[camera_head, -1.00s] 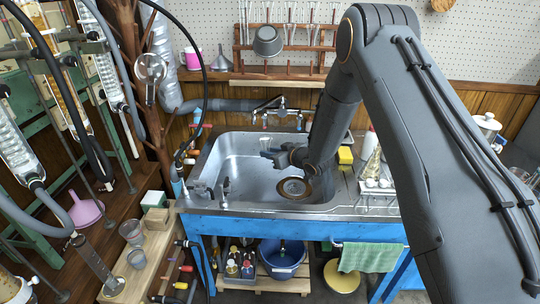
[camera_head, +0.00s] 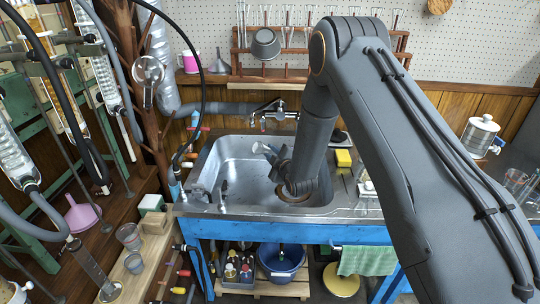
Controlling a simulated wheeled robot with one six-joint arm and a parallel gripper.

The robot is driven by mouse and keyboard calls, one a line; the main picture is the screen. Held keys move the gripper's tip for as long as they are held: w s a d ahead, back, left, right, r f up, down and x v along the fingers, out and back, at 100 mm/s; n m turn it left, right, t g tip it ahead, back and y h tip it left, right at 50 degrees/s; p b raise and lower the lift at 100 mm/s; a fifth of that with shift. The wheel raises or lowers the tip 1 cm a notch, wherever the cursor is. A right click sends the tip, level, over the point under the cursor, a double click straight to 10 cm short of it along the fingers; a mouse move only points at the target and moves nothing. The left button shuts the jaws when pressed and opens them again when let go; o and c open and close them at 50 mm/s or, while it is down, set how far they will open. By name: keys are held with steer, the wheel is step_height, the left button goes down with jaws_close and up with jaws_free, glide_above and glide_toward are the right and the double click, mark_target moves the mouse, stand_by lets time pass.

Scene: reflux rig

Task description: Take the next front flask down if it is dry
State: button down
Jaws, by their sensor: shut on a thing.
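My gripper (camera_head: 270,157) is over the steel sink (camera_head: 232,178), shut on a small clear glass piece (camera_head: 261,148) that tilts up to the left. My arm hides much of its shape, so I cannot tell whether it is a flask. A clear round flask (camera_head: 148,70) hangs at the left on the brown branched stand (camera_head: 152,125), well away from my gripper. I cannot tell from here whether it is wet or dry.
A brown ring (camera_head: 297,197) lies in the sink below my gripper. A tap (camera_head: 268,112) and a rack of glassware (camera_head: 290,72) are behind. Glass condensers (camera_head: 108,72) and a pink funnel (camera_head: 82,214) are at the left. A yellow sponge (camera_head: 343,157) lies on the sink's right side.

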steer(key=r+n+t+y+b, duration=0.1)
steer(key=n+y+b, duration=0.2)
steer(key=n, duration=0.6)
steer(key=r+n+y+b, duration=0.1)
steer(key=n+y+b, duration=0.2)
steer(key=n, duration=0.6)
steer(key=s+a+n+t+y+b, duration=0.1)
steer(key=n+y+b, duration=0.2)
steer(key=n, duration=0.7)
steer(key=shift+a+r+t+b, duration=0.1)
steer(key=shift+r+t+b, duration=0.25)
steer(key=shift+b, duration=0.55)
steer(key=m+h+p, duration=0.3)
steer(key=m, duration=0.4)
steer(key=d+f+m+h+p, duration=0.1)
steer(key=m+h+p, duration=0.2)
steer(key=m, duration=0.4)
steer(key=w+m+h+p, duration=0.1)
steer(key=m+h+p, duration=0.1)
steer(key=m, duration=0.5)
steer(key=shift+w+d+f+m+h+p, duration=0.1)
steer(key=shift+d+f+m+h+p, duration=0.05)
steer(key=shift+f+m+h+p, duration=0.2)
